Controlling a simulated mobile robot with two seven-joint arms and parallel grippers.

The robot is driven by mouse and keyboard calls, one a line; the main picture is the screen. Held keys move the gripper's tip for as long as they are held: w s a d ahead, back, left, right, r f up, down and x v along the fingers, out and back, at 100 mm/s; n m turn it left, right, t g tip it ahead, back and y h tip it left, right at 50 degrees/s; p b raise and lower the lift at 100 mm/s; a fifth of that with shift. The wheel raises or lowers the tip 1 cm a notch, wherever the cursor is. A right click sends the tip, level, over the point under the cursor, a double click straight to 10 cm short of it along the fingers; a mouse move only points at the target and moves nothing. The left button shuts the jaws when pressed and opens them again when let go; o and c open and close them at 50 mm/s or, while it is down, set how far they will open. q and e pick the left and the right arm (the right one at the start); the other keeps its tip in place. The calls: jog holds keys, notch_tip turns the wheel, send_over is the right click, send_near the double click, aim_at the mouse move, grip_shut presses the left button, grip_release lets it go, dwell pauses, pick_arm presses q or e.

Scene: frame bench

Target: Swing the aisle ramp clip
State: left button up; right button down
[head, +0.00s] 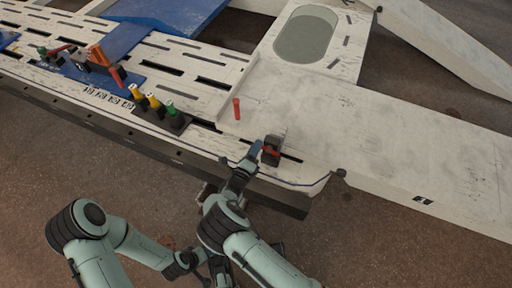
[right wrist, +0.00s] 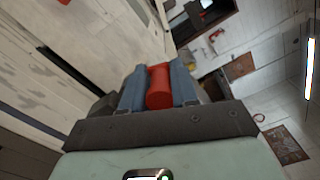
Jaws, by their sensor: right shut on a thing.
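A dark clip (head: 275,144) with a red handle stands near the front edge of the white bench deck, beside the ramp plate. My right gripper (head: 262,150) reaches it from the front. In the right wrist view its two blue fingers (right wrist: 158,88) are closed on either side of the red handle (right wrist: 159,78), which they grip. Part of the handle and the clip's base are hidden by the fingers. My left arm is low in the head view; its gripper (head: 212,264) is partly hidden behind the right arm, and its jaws cannot be made out.
A red upright pin (head: 237,108) stands on the deck behind the clip. Yellow and green capped posts (head: 154,104) stand to the left, with an orange clamp (head: 98,55) further left. A dark cable (head: 300,184) runs along the front edge. The ramp plate (head: 400,145) at right is clear.

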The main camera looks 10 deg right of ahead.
pick_arm(q)
jog(key=shift+w+a+f, duration=0.15)
jog(key=shift+w, duration=0.1)
pick_arm(e)
jog(key=shift+a+f+n, duration=0.25)
jog(key=shift+f+n, duration=0.25)
jog(key=shift+n, duration=0.1)
jog(key=c, duration=0.9)
grip_release()
jog(key=shift+d, duration=0.1)
jog(key=shift+r, duration=0.1)
jog(key=shift+s+a, duration=0.3)
jog(key=shift+s, duration=0.1)
pick_arm(q)
jog(key=shift+g+h, duration=0.3)
jog(key=shift+g, duration=0.1)
jog(key=s, duration=0.1)
jog(key=s+d+r+p, duration=0.1)
jog(key=s+r+p, duration=0.1)
jog(key=shift+s+d+r, duration=0.15)
jog(key=shift+d+r, duration=0.05)
jog(key=shift+d, duration=0.15)
pick_arm(e)
jog(key=v, duration=1.2)
jog(key=shift+s+a, duration=0.1)
jog(key=shift+s, duration=0.1)
